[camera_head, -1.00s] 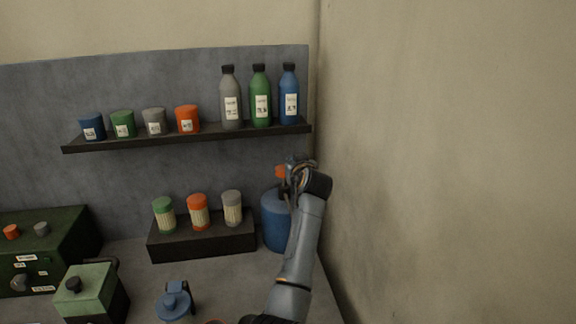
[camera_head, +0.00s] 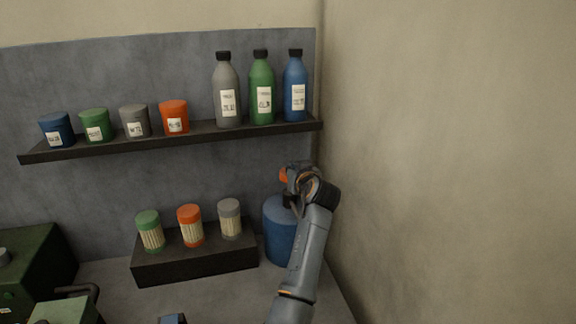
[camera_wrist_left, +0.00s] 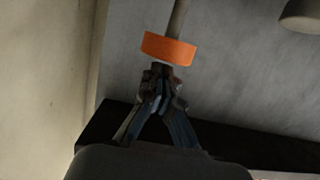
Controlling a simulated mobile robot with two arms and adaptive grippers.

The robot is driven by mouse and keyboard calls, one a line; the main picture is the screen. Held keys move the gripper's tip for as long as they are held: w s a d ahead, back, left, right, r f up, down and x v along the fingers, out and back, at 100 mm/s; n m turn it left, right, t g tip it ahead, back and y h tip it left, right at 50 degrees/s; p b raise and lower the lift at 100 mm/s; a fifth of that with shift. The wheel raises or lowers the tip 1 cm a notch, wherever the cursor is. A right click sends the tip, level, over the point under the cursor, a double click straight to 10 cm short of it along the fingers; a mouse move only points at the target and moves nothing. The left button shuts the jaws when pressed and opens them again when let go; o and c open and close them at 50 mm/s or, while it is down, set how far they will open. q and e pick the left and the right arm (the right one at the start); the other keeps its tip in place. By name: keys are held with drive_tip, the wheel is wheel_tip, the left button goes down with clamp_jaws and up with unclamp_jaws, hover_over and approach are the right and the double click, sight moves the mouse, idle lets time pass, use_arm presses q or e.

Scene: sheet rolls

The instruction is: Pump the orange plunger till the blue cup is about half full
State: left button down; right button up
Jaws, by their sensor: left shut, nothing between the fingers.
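The orange plunger (camera_head: 284,174) sits at the top of the blue container (camera_head: 279,230) in the back corner. My left gripper (camera_head: 296,172) is beside the plunger in the head view and partly covers it. In the left wrist view the orange plunger head (camera_wrist_left: 170,48) has a grey rod. My left gripper's fingertips (camera_wrist_left: 160,72) are shut and empty, right at the plunger head's lower edge in the picture. I cannot tell whether they touch. No blue cup shows at the container. Its front right side is hidden by my left arm. My right gripper is out of view.
A shelf (camera_head: 180,141) above holds several labelled jars and three bottles. Three lidded shakers stand on a dark block (camera_head: 195,263) left of the container. A bare wall (camera_head: 450,180) is close on the right. A green box (camera_head: 38,262) is at the left.

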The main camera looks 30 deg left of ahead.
use_arm(q)
drive_tip(key=shift+w+f, duration=0.1)
drive_tip(key=shift+f, duration=0.05)
drive_tip(key=shift+w, duration=0.1)
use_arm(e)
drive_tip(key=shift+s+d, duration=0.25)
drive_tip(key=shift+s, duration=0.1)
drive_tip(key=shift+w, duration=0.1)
use_arm(q)
drive_tip(key=shift+f, duration=0.15)
drive_tip(key=shift+f+b, duration=0.3)
drive_tip(key=shift+b, duration=0.1)
wheel_tip(320, 180, down, 4)
drive_tip(key=b, duration=0.3)
drive_tip(key=shift+r, duration=0.25)
drive_tip(key=shift+f, duration=0.3)
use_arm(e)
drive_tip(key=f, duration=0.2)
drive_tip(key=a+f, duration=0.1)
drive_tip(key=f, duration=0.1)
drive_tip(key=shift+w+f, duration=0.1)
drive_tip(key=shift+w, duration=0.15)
